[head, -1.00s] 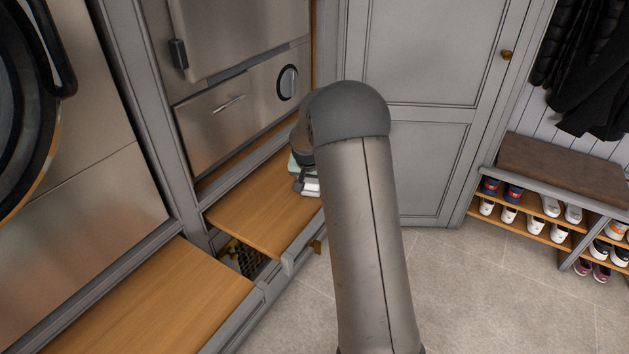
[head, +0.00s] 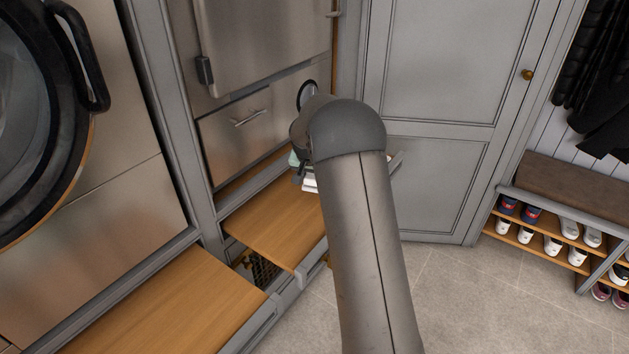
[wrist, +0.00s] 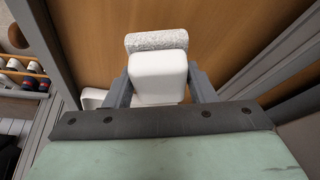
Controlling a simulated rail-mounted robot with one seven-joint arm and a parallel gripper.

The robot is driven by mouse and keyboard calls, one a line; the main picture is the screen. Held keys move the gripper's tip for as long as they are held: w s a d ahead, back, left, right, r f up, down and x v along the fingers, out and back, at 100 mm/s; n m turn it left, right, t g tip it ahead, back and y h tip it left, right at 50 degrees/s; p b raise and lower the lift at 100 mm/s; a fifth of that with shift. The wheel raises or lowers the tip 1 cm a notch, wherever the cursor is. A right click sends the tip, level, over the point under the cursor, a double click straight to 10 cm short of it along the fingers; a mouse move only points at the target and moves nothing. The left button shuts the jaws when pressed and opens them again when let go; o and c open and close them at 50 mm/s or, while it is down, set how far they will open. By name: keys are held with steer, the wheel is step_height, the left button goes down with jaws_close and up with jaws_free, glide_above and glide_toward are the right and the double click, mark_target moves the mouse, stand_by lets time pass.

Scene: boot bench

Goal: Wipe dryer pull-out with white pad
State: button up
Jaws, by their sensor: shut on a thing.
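In the wrist view my gripper (wrist: 159,75) is shut on the white block-shaped back of the white pad (wrist: 156,41), whose rough, fluffy edge shows beyond the block. The pad is over the brown wooden pull-out (wrist: 88,35); I cannot tell if it touches the wood. In the head view this wooden pull-out (head: 265,222) extends below a steel appliance, and my gripper (head: 306,178) is over its right, far part, mostly hidden behind my arm. A little of the white pad (head: 310,186) shows there.
A second wooden pull-out (head: 165,305) extends at lower left, below a round-doored machine (head: 35,130). A grey cabinet door (head: 430,70) stands behind my arm. A shoe bench (head: 565,185) is at right. The floor (head: 470,300) between is clear.

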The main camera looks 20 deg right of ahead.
steer(key=shift+r+p, duration=0.8)
steer(key=shift+r, duration=1.05)
